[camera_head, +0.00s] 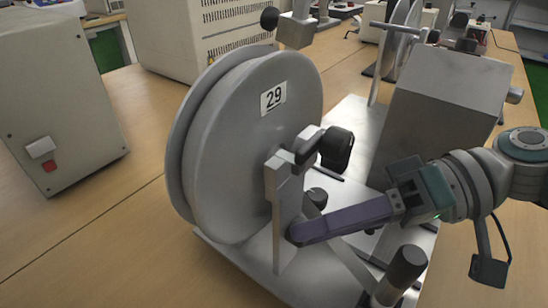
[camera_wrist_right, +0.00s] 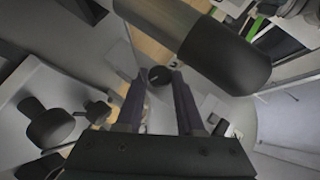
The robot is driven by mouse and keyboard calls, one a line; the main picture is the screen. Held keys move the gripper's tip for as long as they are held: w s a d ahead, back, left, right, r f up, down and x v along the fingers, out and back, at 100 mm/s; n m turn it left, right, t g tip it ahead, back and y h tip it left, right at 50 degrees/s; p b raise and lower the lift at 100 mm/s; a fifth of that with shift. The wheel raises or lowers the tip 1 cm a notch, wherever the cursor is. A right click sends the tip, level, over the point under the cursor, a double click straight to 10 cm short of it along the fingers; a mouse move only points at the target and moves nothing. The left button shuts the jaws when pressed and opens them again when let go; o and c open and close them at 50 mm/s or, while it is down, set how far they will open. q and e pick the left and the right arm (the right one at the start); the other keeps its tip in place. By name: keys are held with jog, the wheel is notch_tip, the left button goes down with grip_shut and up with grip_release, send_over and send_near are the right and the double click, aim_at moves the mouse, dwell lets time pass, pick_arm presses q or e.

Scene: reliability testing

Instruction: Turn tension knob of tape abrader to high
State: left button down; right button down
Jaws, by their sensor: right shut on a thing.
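The tape abrader has a large grey reel (camera_head: 245,140) labelled 29, an upright metal bracket (camera_head: 277,245) and a metal base plate. My right gripper (camera_head: 300,232) reaches in from the right, its purple fingers close to the bracket's lower part. In the wrist view the fingertips (camera_wrist_right: 158,80) stand either side of a small round black knob with a light mark (camera_wrist_right: 159,75), apparently the tension knob. The gripper is shut on it. In the head view the fingers mostly hide this knob. I cannot read its setting. My left gripper is not in view.
A thick black handle (camera_head: 405,268) stands close below my right fingers, and it shows large in the wrist view (camera_wrist_right: 225,55). A black knob (camera_head: 337,148) sits above them, and a smaller one (camera_head: 316,197) just above the fingers. A grey box (camera_head: 445,95) stands behind.

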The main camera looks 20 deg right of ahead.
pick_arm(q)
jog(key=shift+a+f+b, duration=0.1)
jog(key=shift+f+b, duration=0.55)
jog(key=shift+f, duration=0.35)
pick_arm(e)
jog(key=shift+f+m+y, duration=0.1)
jog(key=shift+m+y, duration=0.2)
jog(key=shift+y, duration=0.1)
jog(key=c, duration=0.5)
grip_release()
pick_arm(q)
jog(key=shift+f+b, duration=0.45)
pick_arm(e)
jog(key=v, duration=1)
jog(key=shift+w, duration=0.15)
